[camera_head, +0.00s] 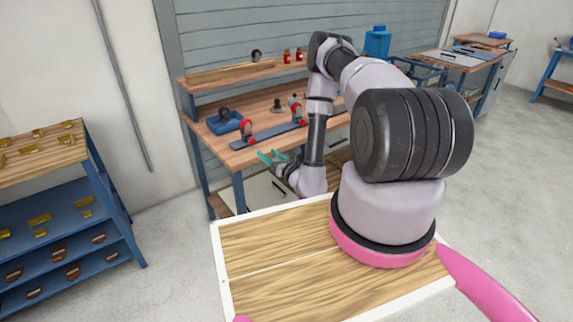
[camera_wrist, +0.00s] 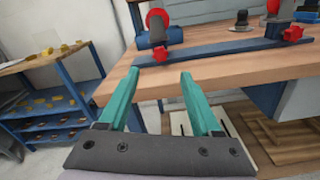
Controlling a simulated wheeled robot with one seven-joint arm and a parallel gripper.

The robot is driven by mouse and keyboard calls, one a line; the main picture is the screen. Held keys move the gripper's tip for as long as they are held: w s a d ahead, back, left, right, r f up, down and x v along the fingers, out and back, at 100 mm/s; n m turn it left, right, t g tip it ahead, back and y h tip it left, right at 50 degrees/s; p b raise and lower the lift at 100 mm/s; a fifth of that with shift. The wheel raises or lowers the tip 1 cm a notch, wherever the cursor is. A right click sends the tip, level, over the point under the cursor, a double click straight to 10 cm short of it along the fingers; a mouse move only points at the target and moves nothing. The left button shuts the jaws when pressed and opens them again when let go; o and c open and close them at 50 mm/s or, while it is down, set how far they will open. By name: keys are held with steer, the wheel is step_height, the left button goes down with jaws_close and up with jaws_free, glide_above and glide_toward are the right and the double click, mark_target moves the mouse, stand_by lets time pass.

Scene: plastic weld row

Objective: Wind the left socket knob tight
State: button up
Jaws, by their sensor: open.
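The left red knob (camera_head: 247,129) sits at the left end of a dark blue bar on the wooden bench. It also shows in the wrist view (camera_wrist: 162,56), straight ahead of and above my fingertips. A second red knob (camera_wrist: 292,34) stands at the bar's right end. My gripper (camera_wrist: 160,75) has teal fingers, spread apart with nothing between them. In the head view my gripper (camera_head: 271,157) is in front of and below the bench's front edge, apart from the left knob. How tight the knob is cannot be told.
The blue bar (camera_wrist: 225,46) lies along the bench top (camera_wrist: 260,65). Behind the left knob is a blue fixture (camera_head: 222,123) with a dark round part. A shelf (camera_head: 240,73) runs above the bench. A blue rack (camera_head: 65,215) with yellow parts stands left.

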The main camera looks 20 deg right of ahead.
mark_target(253, 142)
steer(key=shift+x, duration=0.8)
steer(key=shift+w+a, duration=0.1)
steer(key=shift+w, duration=0.25)
steer(key=x, duration=0.8)
steer(key=shift+w, duration=0.15)
steer(key=shift+w+a+f+n, duration=0.1)
steer(key=shift+a+n, duration=0.05)
steer(key=shift+n, duration=0.35)
steer(key=n, duration=0.2)
steer(key=shift+a+n, duration=0.1)
steer(key=shift+n, duration=0.3)
steer(key=shift+s+n, duration=0.2)
steer(key=shift+n, duration=0.3)
steer(key=s+d+f+m, duration=0.2)
steer(key=s+d+m, duration=0.1)
steer(key=s, duration=0.8)
steer(key=shift+s+d+m, duration=0.3)
steer(key=shift+s+m, duration=0.05)
steer(key=shift+m, duration=0.05)
steer(key=shift+f, duration=0.1)
